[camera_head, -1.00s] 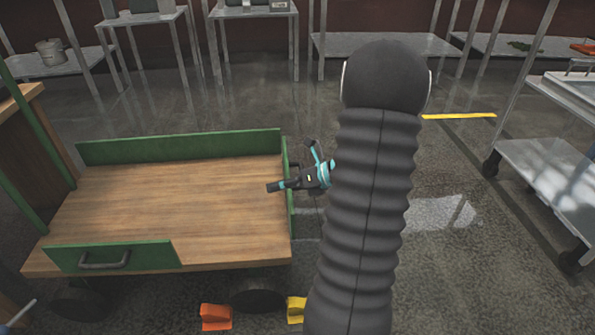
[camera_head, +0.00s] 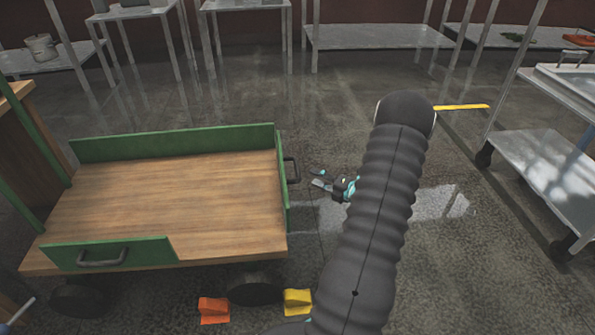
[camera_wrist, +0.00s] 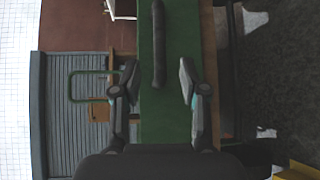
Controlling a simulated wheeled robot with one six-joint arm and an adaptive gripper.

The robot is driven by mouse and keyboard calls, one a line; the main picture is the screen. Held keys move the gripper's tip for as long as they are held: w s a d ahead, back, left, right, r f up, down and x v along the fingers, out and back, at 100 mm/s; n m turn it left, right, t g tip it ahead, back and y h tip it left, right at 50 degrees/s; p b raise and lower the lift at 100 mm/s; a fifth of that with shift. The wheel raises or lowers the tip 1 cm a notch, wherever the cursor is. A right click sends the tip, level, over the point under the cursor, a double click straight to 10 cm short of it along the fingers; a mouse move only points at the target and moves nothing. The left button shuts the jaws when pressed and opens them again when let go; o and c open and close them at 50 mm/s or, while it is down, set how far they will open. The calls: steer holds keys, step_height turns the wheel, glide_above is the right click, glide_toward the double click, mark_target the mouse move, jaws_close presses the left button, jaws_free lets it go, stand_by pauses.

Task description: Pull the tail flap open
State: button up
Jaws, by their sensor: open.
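The tail flap (camera_head: 283,185) is the green panel at the right end of the wooden cart. It stands upright, seen nearly edge-on in the head view. Its dark handle (camera_head: 292,170) sticks out on the outer side. My gripper (camera_head: 318,180) is open and empty, just right of the flap and apart from the handle. In the wrist view the flap (camera_wrist: 165,115) fills the middle, and its handle bar (camera_wrist: 158,45) lies ahead of and between my open fingers (camera_wrist: 157,80). My arm hides part of the floor to the right.
The cart bed (camera_head: 170,200) is bare. A short green panel with a handle (camera_head: 105,254) is at its front. Orange (camera_head: 214,309) and yellow (camera_head: 298,301) chocks stand by a wheel. A metal trolley (camera_head: 545,175) stands at the right, with open floor between.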

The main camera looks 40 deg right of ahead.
mark_target(297, 168)
steer(key=x, duration=0.8)
steer(key=shift+w+a, duration=0.15)
steer(key=shift+w, duration=0.25)
jaws_close()
